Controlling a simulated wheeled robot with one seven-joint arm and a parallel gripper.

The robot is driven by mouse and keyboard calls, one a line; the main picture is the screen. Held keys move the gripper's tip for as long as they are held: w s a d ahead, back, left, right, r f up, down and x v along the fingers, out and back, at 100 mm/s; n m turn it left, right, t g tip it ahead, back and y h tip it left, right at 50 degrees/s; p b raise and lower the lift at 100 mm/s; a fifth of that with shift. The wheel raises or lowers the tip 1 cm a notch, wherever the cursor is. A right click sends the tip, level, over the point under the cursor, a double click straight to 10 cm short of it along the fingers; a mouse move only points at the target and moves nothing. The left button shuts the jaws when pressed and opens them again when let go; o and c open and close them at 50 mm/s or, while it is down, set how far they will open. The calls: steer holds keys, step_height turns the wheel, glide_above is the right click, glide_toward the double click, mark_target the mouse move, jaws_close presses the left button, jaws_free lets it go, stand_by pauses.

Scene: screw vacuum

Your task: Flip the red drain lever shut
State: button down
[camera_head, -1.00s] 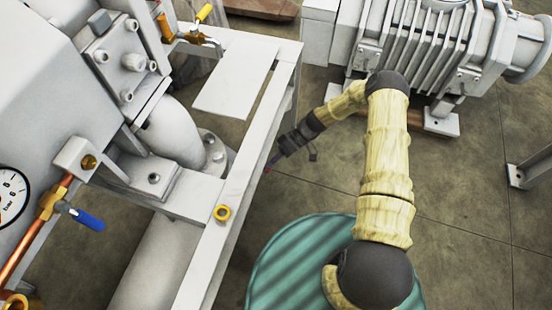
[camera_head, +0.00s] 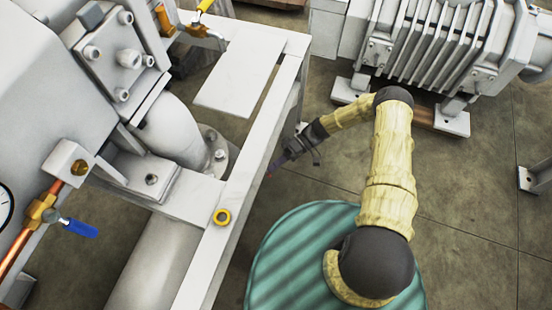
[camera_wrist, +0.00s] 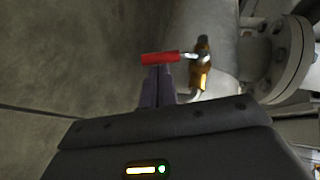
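The red drain lever (camera_wrist: 161,58) shows in the wrist view, lying crosswise just beyond my fingertips. Its thin metal stem runs right to a brass valve (camera_wrist: 201,68). My gripper (camera_wrist: 159,72) has its two dark fingers side by side with no clear gap, and they look shut. The fingertips reach the lower edge of the lever; I cannot tell whether they touch it. In the head view, my gripper (camera_head: 274,170) is low beside the white frame, with a tiny reddish spot at its tip. The valve is hidden there.
The white frame beam (camera_head: 252,165) stands close to the left of my gripper. A grey pipe flange (camera_wrist: 285,55) is at the right in the wrist view. A blue-handled valve (camera_head: 80,228) and a yellow-handled one (camera_head: 205,6) are elsewhere. Open floor (camera_head: 455,195) lies to the right.

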steer(key=shift+s+a+f, duration=0.1)
steer(key=shift+s+f, duration=0.4)
steer(key=shift+s, duration=0.05)
steer(key=shift+s+f, duration=0.1)
stand_by(0.3)
steer(key=w+d, duration=0.7)
steer(key=w, duration=0.3)
steer(key=shift+w+d, duration=0.3)
steer(key=shift+w, duration=0.05)
steer(key=shift+d, duration=0.15)
steer(key=shift+w, duration=0.1)
